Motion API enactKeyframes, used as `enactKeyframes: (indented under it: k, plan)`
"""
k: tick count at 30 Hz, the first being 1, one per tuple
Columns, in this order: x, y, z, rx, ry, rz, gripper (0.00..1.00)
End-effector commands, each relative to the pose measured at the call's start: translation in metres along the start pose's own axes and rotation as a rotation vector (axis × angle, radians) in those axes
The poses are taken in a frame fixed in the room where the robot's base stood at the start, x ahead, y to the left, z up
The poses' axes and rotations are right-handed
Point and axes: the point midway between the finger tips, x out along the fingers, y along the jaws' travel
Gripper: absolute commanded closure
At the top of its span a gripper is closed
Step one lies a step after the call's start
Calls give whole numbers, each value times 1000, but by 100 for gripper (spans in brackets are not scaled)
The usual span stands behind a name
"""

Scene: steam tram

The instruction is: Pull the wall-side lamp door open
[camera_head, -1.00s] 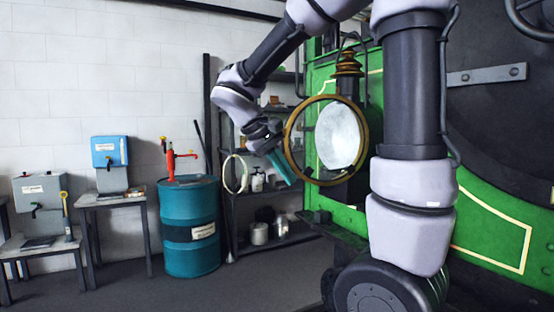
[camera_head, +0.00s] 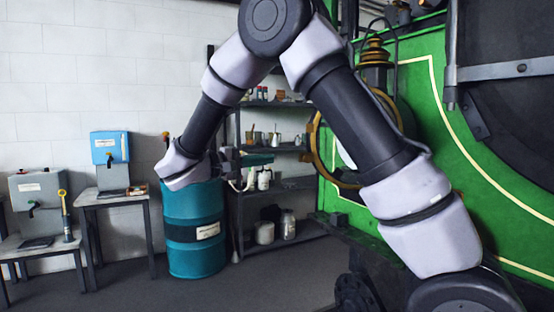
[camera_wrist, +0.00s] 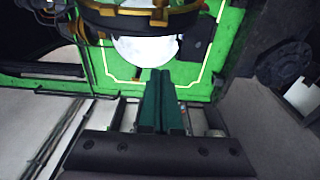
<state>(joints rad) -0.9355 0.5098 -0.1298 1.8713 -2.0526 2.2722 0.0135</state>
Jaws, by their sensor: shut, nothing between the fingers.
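The lamp is on the green tram front, with its brass chimney (camera_head: 374,52) showing above my arm in the head view. In the wrist view the fingers (camera_wrist: 160,72) are together and empty, pointing at the lamp. How far the door stands open I cannot tell.
A shelf rack (camera_head: 285,190) with jars and tins stands behind my gripper. A teal drum (camera_head: 193,235) is left of it, with a blue box (camera_head: 109,148) on a table further left. The green tram front (camera_head: 430,110) fills the right. Floor is clear at front left.

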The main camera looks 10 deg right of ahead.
Motion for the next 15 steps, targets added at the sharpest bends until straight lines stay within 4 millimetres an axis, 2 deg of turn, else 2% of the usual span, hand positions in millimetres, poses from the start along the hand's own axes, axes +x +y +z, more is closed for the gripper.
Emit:
enactKeyframes:
  k: [12,15]
  plan:
    - [89,0,2,-2,-6,-2,100]
    - [78,0,18,-2,1,-2,100]
